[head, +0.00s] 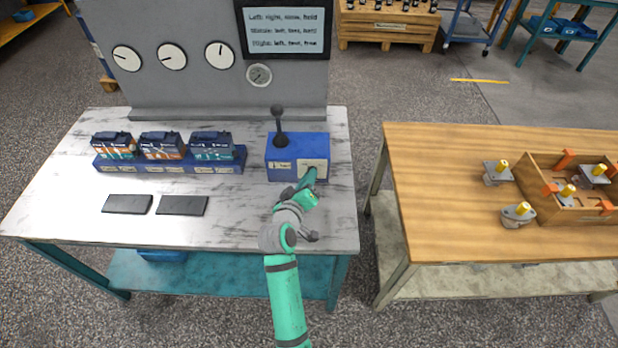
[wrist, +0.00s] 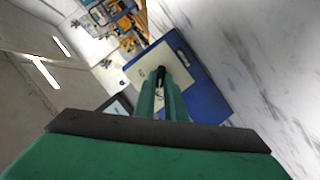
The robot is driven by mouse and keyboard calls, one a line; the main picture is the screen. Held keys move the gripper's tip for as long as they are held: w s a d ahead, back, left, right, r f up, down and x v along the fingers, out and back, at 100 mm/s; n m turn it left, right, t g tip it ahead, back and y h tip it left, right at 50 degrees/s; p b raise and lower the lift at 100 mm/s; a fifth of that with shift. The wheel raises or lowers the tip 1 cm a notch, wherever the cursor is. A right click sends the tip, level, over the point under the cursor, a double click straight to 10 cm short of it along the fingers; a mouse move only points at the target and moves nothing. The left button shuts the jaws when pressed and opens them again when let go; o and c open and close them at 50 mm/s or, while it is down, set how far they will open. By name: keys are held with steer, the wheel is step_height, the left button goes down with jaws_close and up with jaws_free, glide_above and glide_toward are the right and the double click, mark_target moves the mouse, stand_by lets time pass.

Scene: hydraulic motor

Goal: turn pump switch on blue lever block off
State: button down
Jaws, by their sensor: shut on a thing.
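The blue lever block (head: 283,150) sits at the right end of the grey workbench, with a black lever (head: 280,122) standing up from its top. Its front face carries pale label plates. My gripper (head: 308,177) is at the lower right of that front face. In the wrist view the block's blue face (wrist: 205,88) shows with a pale plate (wrist: 143,70). My gripper's green fingers (wrist: 163,90) are close together there, with a small black switch (wrist: 161,72) at their tips. The fingers hide part of the plate.
A blue rack (head: 170,163) with several labelled units stands left of the block. Two dark flat plates (head: 128,204) lie at the bench front. A wooden table (head: 450,190) with a crate (head: 570,205) and metal parts stands to the right, across a gap. Gauges and a screen (head: 285,28) are behind.

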steer(key=shift+d+f, duration=0.1)
steer(key=shift+f, duration=0.2)
steer(key=c, duration=1.8)
jaws_free()
steer(key=shift+r, duration=0.15)
steer(key=v, duration=1)
steer(key=shift+s, duration=0.4)
